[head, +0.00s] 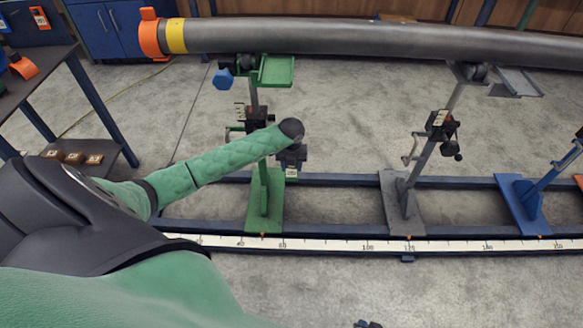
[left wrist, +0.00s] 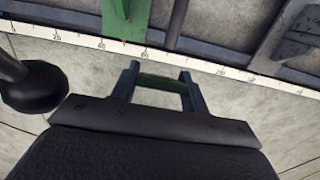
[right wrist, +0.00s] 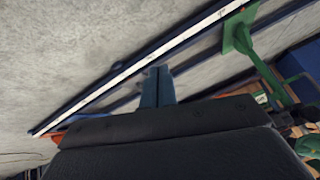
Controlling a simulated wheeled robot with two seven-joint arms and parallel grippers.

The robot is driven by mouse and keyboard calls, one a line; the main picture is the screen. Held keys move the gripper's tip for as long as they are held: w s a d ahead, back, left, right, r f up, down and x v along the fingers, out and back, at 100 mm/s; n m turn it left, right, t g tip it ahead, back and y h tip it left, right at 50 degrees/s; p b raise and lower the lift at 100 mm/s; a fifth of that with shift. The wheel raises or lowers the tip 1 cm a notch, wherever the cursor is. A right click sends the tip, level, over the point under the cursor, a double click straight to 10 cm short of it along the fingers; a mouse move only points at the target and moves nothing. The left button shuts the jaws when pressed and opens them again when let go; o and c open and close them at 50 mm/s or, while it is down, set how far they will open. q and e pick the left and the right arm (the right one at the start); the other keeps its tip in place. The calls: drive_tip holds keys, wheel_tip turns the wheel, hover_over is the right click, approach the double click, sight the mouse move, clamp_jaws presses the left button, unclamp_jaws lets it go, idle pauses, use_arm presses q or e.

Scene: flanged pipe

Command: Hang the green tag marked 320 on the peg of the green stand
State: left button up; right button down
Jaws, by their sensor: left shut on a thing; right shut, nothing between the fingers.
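The green stand (head: 264,195) rises from the floor rail to a green bracket (head: 277,70) under the pipe. A black clamp block with a thin rod and small pale parts sits on its post; I cannot pick out the peg clearly. My left gripper (head: 291,160) is in front of the post, right of it in the picture. It is shut on a small green tag (head: 291,173), which shows as a green strip (left wrist: 162,83) between the fingers in the left wrist view. Its number is unreadable. My right gripper (right wrist: 158,86) is shut and empty.
A long grey pipe (head: 330,36) with an orange and yellow end runs across the top. A grey stand (head: 402,200) and a blue stand (head: 525,200) stand further right. A white scale (head: 340,245) lies along the front rail. A dark table (head: 35,58) is at left.

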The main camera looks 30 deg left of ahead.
use_arm(q)
drive_tip(key=shift+w+a+f+b, duration=0.1)
drive_tip(key=shift+w+a+b, duration=0.45)
drive_tip(key=shift+w, duration=0.3)
drive_tip(key=shift+w+a+f+b, duration=0.1)
drive_tip(key=shift+w+a+b, duration=0.4)
drive_tip(key=shift+w, duration=0.3)
drive_tip(key=shift+w+a, duration=0.2)
drive_tip(key=shift+w, duration=0.15)
drive_tip(key=shift+w+a+f+b, duration=0.1)
drive_tip(key=shift+w+b, duration=0.1)
drive_tip(key=shift+b, duration=0.1)
drive_tip(key=shift+w+a, duration=0.1)
use_arm(e)
wheel_tip(320, 180, down, 11)
drive_tip(key=s+t, duration=0.1)
drive_tip(key=s, duration=0.1)
drive_tip(key=shift+w+d, duration=0.1)
drive_tip(key=shift+w+r, duration=0.15)
drive_tip(key=shift+w, duration=0.3)
drive_tip(key=shift+w, duration=0.1)
